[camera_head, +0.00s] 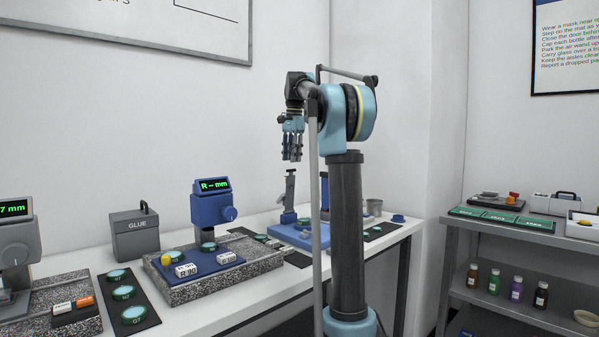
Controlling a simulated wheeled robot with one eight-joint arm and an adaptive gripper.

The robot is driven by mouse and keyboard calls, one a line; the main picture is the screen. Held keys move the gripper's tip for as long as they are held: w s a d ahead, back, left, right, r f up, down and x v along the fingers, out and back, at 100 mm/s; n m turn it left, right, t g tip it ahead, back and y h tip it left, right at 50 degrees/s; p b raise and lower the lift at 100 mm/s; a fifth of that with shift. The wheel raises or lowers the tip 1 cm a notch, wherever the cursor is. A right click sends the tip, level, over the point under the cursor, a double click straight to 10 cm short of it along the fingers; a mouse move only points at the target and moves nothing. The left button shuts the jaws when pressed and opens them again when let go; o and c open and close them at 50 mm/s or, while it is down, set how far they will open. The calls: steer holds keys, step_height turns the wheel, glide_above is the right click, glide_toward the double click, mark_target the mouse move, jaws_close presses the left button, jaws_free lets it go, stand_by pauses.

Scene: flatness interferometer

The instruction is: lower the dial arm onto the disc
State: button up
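My gripper (291,157) hangs fingers-down at the end of my arm, above the back part of the white bench. Its fingers are close together and small in view; I cannot tell whether they are open or shut. Just below it a grey upright piece (290,192) with a small top stands at a blue base plate (312,238). This may be the dial arm; a gap shows between it and my fingertips. A dark blue stand (324,190) is partly hidden behind my arm.
A blue gauge (212,208) reading "R -- mm" stands on a granite slab (245,275) with white blocks. A grey GLUE box (135,235), green discs on a dark strip (131,290) and another gauge (18,235) are at left. A shelf with bottles (495,281) is at right.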

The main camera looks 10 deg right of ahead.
steer(key=shift+w+a+f, duration=0.1)
steer(key=shift+f, duration=1.3)
steer(key=shift+w+f, duration=0.1)
steer(key=shift+f, duration=1.3)
